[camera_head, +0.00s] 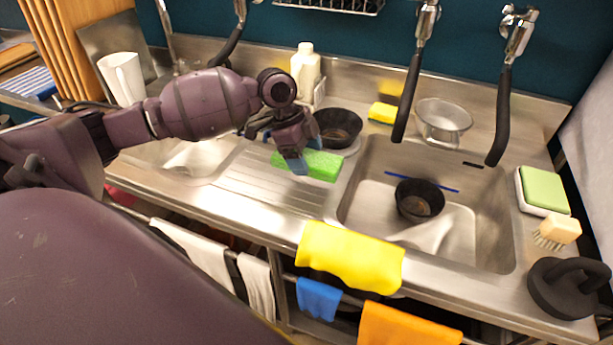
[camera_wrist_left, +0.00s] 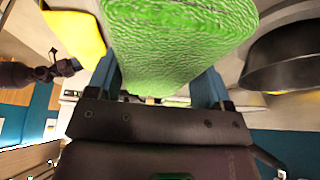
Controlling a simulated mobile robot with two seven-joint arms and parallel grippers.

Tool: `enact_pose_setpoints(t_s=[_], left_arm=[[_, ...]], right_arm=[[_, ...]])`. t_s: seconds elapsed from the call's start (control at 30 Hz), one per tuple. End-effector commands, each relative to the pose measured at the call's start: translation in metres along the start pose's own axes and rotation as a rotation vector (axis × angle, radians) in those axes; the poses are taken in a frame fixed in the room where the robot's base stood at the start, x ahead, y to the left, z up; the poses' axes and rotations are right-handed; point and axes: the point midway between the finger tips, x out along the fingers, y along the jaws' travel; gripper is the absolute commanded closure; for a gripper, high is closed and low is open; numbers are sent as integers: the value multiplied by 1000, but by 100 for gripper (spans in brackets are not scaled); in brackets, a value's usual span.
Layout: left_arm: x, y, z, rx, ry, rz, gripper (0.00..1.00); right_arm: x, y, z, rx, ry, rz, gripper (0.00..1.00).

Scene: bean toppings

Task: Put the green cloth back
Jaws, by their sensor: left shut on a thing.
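The green cloth (camera_head: 322,167), a thick textured block like a sponge, is over the ribbed drainboard just left of the sink basin. My left gripper (camera_head: 306,155) is shut on it, with blue fingers on opposite sides. In the left wrist view the cloth (camera_wrist_left: 180,40) fills the space between the fingers. I cannot tell whether its underside touches the drainboard. A purple arm, which looks like my right one, shows small at the left of the wrist view with its dark gripper (camera_wrist_left: 67,67); its jaws are too small to read.
A black bowl (camera_head: 338,128) stands right behind the cloth; another (camera_head: 419,200) is in the sink basin (camera_head: 480,225). A yellow cloth (camera_head: 350,258) drapes over the front edge. Behind are a white bottle (camera_head: 305,72), yellow sponge (camera_head: 383,112) and strainer (camera_head: 443,118). Black-handled taps hang above the sink.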

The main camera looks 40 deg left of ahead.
Motion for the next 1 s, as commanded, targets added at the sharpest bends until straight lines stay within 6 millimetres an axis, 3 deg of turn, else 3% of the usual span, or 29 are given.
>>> enact_pose_setpoints(t_s=[0.27,0.6,0.97,1.0], left_arm=[[16,0,6,-1,0,0,48],[59,0,25,-1,0,0,48],[62,0,26,0,-1,-1,48],[62,0,26,0,-1,-1,23]], right_arm=[[4,-1,-6,-2,13,-2,47],[5,-1,4,-1,1,-2,47],[1,0,12,1,-17,0,47],[1,0,12,1,-16,0,47]])
